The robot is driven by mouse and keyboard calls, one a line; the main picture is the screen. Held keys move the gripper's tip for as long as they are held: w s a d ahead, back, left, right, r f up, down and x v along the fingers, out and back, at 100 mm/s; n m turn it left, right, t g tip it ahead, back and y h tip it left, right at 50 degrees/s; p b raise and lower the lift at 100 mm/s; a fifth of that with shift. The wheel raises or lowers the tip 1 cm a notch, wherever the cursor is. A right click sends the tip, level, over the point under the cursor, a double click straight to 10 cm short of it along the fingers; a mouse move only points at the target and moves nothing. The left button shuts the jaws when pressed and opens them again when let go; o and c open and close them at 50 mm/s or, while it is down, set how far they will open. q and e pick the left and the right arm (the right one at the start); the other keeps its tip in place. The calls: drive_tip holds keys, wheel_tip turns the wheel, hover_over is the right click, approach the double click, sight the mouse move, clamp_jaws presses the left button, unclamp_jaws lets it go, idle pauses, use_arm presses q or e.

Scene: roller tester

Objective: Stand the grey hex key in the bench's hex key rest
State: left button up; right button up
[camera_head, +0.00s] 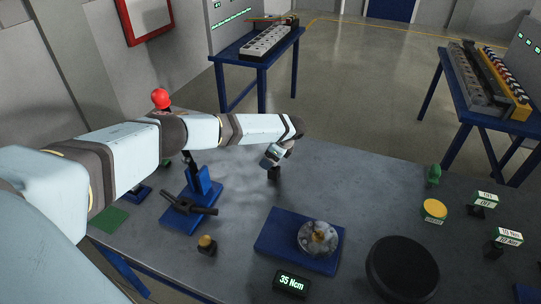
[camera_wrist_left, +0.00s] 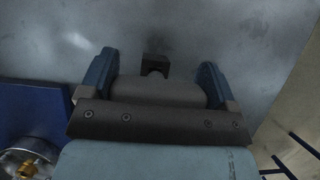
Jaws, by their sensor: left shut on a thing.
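My left gripper (camera_head: 271,160) reaches across the grey bench from the left, its fingers pointing down toward the top. It also shows in the left wrist view (camera_wrist_left: 156,64), with a blue finger on each side. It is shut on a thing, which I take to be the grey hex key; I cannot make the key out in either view. A small dark block (camera_head: 273,173) on the bench is just below the fingertips, perhaps the hex key rest. In the left wrist view the block (camera_wrist_left: 155,66) lies between the fingers. I cannot tell whether anything touches it. My right gripper is not in view.
A blue plate (camera_head: 270,238) with a round metal part (camera_head: 318,238) lies in front. A blue stand (camera_head: 190,212) with dark handles is left. A black disc (camera_head: 402,268), a yellow-topped pot (camera_head: 434,210) and small signs are right. The bench between the block and the pot is clear.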

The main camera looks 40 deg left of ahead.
use_arm(q)
drive_tip(key=shift+f+b, duration=0.3)
drive_tip(key=shift+f, duration=0.3)
drive_tip(key=o, duration=1.4)
drive_tip(key=b+v, duration=0.1)
drive_tip(key=v, duration=1.3)
drive_tip(key=shift+f, duration=0.1)
